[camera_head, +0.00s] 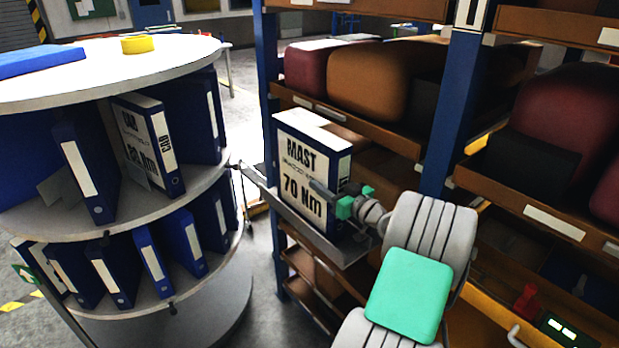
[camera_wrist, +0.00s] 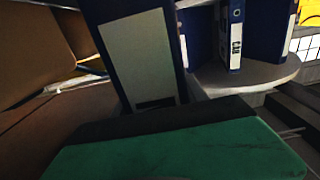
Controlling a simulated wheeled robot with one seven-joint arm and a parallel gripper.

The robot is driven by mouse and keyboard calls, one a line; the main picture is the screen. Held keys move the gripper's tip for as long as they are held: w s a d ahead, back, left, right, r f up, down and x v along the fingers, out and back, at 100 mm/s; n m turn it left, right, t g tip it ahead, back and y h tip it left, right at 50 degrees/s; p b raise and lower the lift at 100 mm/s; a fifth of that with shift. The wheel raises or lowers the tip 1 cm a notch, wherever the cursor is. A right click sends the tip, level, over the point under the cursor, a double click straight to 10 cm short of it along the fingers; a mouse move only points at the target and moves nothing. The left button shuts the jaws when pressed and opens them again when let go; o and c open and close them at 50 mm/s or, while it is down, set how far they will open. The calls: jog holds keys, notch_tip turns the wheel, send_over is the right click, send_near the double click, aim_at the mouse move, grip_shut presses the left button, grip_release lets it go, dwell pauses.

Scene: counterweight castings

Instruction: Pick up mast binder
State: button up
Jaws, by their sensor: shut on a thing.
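The mast binder (camera_head: 303,160) is blue with a white side reading "MAST" and "70 Nm". In the head view it is upright at a grey ledge (camera_head: 357,254) between the round stand and the racks. My gripper (camera_head: 340,202), with green fingers, is shut on the binder's right-hand edge. In the wrist view a blue binder with a blank pale label (camera_wrist: 140,58) rises just beyond the green finger. The far finger is mostly hidden, and I cannot tell whether the binder's bottom touches the ledge.
The round stand (camera_head: 120,238) at left holds several blue binders, including a "CAB" binder (camera_head: 148,145). A yellow ring (camera_head: 137,44) lies on its top. Brown racks (camera_head: 385,140) with dark red and brown padded items stand close at right. Some floor shows between stand and racks.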

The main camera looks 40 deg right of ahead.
grip_shut()
dwell(0.3)
jog(key=shift+r, duration=0.15)
jog(key=shift+r, duration=0.1)
